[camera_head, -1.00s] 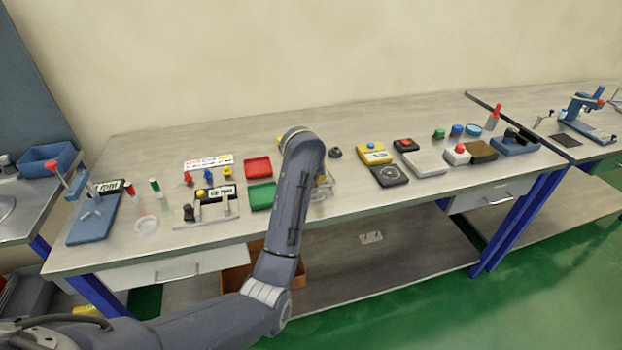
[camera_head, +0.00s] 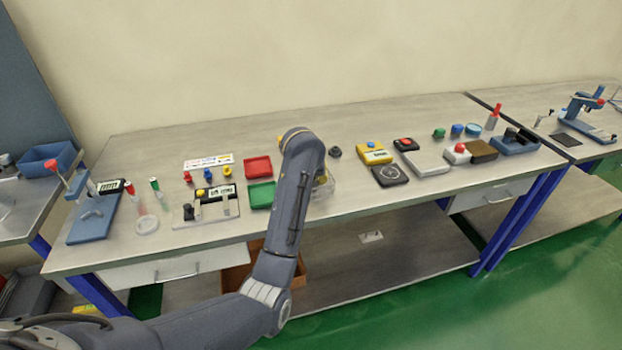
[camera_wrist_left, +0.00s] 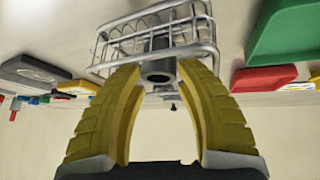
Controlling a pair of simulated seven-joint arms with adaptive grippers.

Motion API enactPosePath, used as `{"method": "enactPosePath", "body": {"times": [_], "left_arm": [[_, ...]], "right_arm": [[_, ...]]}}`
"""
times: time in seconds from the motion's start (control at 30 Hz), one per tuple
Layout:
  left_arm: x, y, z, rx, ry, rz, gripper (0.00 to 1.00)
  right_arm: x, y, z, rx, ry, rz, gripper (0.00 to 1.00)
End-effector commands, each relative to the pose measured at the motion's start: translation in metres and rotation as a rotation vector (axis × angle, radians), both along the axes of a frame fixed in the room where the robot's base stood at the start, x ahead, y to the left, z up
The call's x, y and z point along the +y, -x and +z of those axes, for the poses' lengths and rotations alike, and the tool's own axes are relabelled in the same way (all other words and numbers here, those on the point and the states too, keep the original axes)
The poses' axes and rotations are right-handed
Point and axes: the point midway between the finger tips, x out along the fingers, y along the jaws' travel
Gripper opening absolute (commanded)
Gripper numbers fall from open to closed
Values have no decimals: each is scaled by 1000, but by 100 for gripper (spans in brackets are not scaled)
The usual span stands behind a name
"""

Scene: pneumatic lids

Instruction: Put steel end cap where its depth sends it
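A grey steel end cap with a round bore (camera_wrist_left: 158,66) shows in the left wrist view, within a wire basket (camera_wrist_left: 112,50). My left gripper (camera_wrist_left: 161,72) has its two yellow fingers on either side of the cap. The finger gap looks about as wide as the cap, and I cannot tell whether the fingers press on it. In the head view my left arm covers most of the basket (camera_head: 326,188) and hides the cap. A gauge stand with a small display (camera_head: 95,215) stands at the left of the bench. My right gripper is not in view.
A red tray (camera_head: 258,166) and a green tray (camera_head: 261,194) lie left of the basket. A fixture with a display (camera_head: 206,208) sits farther left. A dark knob-like part (camera_head: 335,152) is behind the basket. A yellow device (camera_head: 375,153) and a black dial plate (camera_head: 390,176) are to the right.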

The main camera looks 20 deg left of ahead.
Motion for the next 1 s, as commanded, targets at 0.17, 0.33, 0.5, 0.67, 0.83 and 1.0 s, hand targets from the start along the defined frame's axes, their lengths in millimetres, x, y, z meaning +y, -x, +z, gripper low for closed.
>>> {"method": "enactPosePath", "body": {"times": [0.17, 0.33, 0.5, 0.67, 0.83, 1.0], "left_arm": [[-4, 12, 18, -3, 5, -2, 34], [-5, 22, 32, -1, 4, -1, 34], [-5, 28, 41, -1, 2, -1, 34], [-5, 30, 43, 1, 1, -1, 34], [-5, 30, 43, 1, 1, -1, 34], [-5, 30, 43, 1, 1, -1, 34]], "right_arm": [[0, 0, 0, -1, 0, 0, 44], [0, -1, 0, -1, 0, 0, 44], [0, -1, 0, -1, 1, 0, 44], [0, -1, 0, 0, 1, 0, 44], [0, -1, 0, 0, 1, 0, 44], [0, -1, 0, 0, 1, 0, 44]]}}
